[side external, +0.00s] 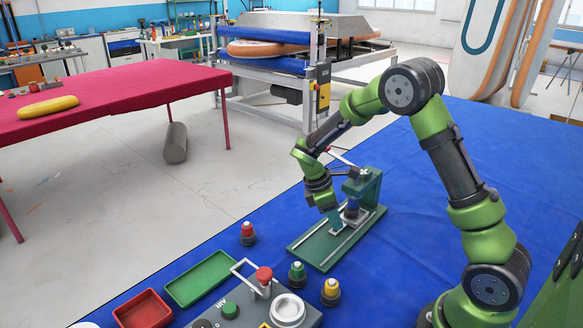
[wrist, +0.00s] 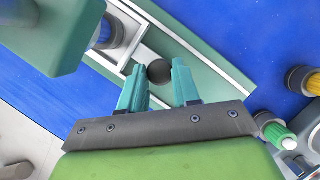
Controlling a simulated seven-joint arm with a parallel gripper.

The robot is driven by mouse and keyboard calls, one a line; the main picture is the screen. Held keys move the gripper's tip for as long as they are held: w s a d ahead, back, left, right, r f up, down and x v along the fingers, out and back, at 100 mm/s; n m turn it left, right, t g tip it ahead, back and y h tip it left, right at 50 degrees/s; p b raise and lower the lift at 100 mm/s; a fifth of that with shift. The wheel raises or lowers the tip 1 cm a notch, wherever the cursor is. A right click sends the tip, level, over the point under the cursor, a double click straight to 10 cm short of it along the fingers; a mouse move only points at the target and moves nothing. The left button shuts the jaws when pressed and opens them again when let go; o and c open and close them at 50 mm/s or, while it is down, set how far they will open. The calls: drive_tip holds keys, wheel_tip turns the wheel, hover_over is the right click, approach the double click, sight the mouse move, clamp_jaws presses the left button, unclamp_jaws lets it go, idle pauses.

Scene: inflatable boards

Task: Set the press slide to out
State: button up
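The press (side external: 364,186) stands on a green base (side external: 322,248) with pale rails, on the blue-covered table. Its slide shows as a grey plate (side external: 352,218) under the press head. A round black knob (wrist: 159,71) shows in the wrist view over the green track between the rails. My gripper (side external: 334,218) reaches down at the press's front left. In the wrist view, its teal fingers (wrist: 160,82) are at either side of the knob, with no clear gap, and look shut on it. The fingers hide the knob in the side view.
A red button (side external: 248,233), a green button (side external: 297,274) and a yellow button (side external: 331,291) stand near the press base. A control box (side external: 262,305), green tray (side external: 200,279) and red tray (side external: 144,311) lie in front.

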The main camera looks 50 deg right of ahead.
clamp_jaws()
drive_tip(key=shift+a, duration=0.15)
drive_tip(key=a, duration=1.1)
drive_tip(key=shift+a, duration=0.2)
drive_tip(key=shift+o, duration=2.3)
unclamp_jaws()
drive_tip(key=shift+a, duration=0.1)
drive_tip(key=o, duration=0.4)
drive_tip(key=v, duration=1.7)
drive_tip(key=shift+d, duration=0.2)
